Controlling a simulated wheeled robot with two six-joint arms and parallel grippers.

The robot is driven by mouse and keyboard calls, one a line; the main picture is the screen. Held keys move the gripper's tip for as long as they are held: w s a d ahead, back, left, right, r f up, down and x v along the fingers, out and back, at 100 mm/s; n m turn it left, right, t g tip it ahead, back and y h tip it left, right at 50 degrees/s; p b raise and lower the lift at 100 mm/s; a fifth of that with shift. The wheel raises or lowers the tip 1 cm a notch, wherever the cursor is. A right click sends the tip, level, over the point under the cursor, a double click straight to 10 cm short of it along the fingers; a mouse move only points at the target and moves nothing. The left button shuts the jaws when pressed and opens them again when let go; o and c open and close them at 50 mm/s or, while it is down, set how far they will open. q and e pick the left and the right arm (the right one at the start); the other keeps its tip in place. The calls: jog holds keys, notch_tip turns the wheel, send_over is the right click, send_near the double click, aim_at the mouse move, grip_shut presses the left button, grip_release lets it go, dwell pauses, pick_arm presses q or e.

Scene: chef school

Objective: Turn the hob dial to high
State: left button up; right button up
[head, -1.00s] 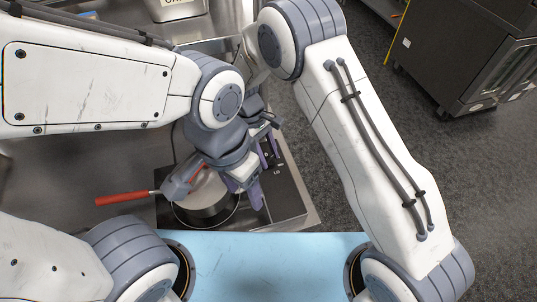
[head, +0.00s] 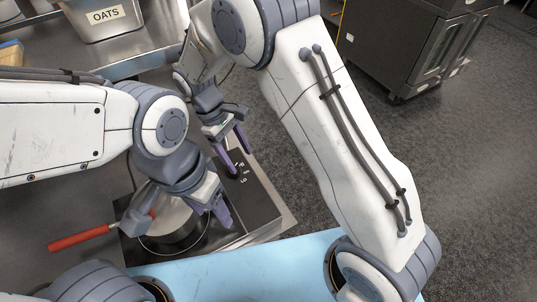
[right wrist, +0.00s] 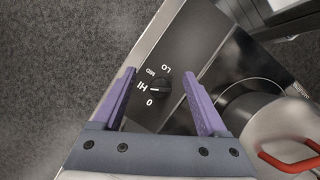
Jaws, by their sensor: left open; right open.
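The hob dial (right wrist: 158,88) is a dark round knob on the black control strip. The strip is marked LO, MID, HI and 0, and the dial's white mark is on the side of HI. In the right wrist view my right gripper (right wrist: 158,74) is open, with its purple fingers on either side of the dial; I cannot tell whether they touch it. In the head view the right gripper (head: 238,160) is over the strip. My left gripper (head: 213,215) is open, lower down beside the pan. The dial is largely hidden there.
A pan (head: 170,240) stands on the hob (head: 262,205), and a red handle (head: 80,238) sticks out left over the steel counter. A bin labelled OATS (head: 103,18) is at the back. A light blue surface (head: 240,268) lies in front.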

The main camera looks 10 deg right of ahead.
jog(key=s+d+r+b, duration=0.2)
jog(key=s+d+r, duration=0.2)
jog(key=d, duration=0.4)
jog(key=shift+s+r, duration=0.35)
jog(key=shift+r, duration=0.5)
jog(key=s+a+r+m+t+y, duration=0.1)
jog(key=s+a+y, duration=0.1)
jog(key=s, duration=0.5)
jog(key=s+a+r+m+t+y, duration=0.1)
jog(key=s+a+r+t+y, duration=0.1)
jog(key=s, duration=0.6)
jog(key=shift+a+r, duration=0.15)
jog(key=shift+a, duration=0.15)
jog(key=shift+s, duration=0.1)
